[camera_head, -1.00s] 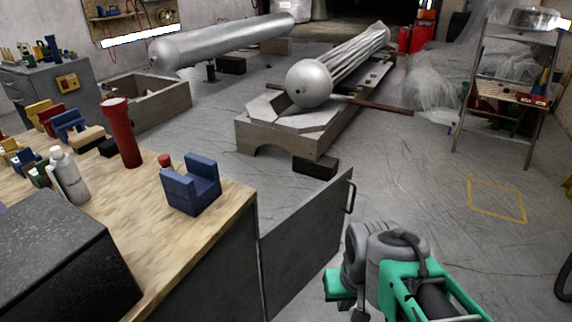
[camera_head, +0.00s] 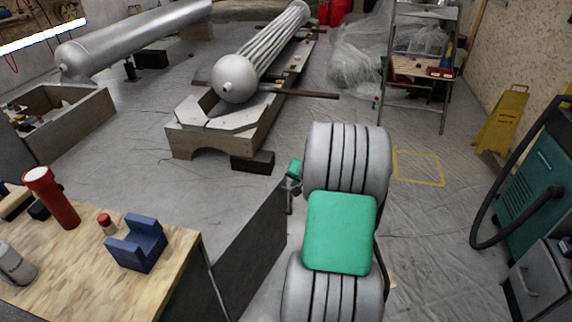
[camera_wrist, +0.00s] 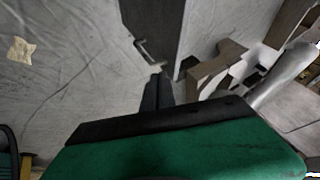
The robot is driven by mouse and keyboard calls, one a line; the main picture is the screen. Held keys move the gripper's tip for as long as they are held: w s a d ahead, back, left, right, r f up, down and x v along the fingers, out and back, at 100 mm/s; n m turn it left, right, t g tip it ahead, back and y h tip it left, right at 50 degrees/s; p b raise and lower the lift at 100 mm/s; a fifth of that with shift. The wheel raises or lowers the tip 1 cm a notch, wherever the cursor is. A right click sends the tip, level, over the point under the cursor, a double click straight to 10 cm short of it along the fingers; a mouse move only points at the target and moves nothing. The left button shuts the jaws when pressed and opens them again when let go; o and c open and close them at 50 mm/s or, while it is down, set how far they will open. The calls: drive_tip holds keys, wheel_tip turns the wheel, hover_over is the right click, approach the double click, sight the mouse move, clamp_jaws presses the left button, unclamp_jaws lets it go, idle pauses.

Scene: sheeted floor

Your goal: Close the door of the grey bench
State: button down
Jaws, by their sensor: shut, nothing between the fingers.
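The grey bench has a wooden top (camera_head: 85,270) and stands at the lower left of the head view. Its grey door (camera_head: 248,245) stands open, swung out from the bench's right corner. A dark bar handle (camera_head: 289,203) is near the door's free edge. The wrist view also shows the door (camera_wrist: 158,22) and its handle (camera_wrist: 148,52). My gripper (camera_head: 291,184) is shut and empty, close to the free edge and handle. Its dark fingers (camera_wrist: 157,88) point toward the door edge in the wrist view. I cannot tell whether they touch it. My arm hides the floor right of the door.
A blue block (camera_head: 137,243), a red cylinder (camera_head: 53,198) and a bottle (camera_head: 15,264) stand on the bench top. A wooden cradle (camera_head: 205,140) lies ahead. At right are a teal machine (camera_head: 535,185) with a black hose and a yellow floor sign (camera_head: 500,122). Floor between is clear.

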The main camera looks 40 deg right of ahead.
drive_tip(key=d+f, duration=0.1)
drive_tip(key=d, duration=0.2)
drive_tip(key=b, duration=0.3)
approach(283, 184)
wheel_tip(283, 184, down, 4)
drive_tip(key=s+d, duration=0.2)
drive_tip(key=shift+m, duration=0.4)
drive_tip(key=w, duration=0.1)
drive_tip(key=w+a, duration=0.1)
drive_tip(key=w, duration=0.2)
drive_tip(key=shift+w+a+f, duration=0.1)
drive_tip(key=shift+w+a, duration=0.15)
drive_tip(key=shift+a, duration=0.05)
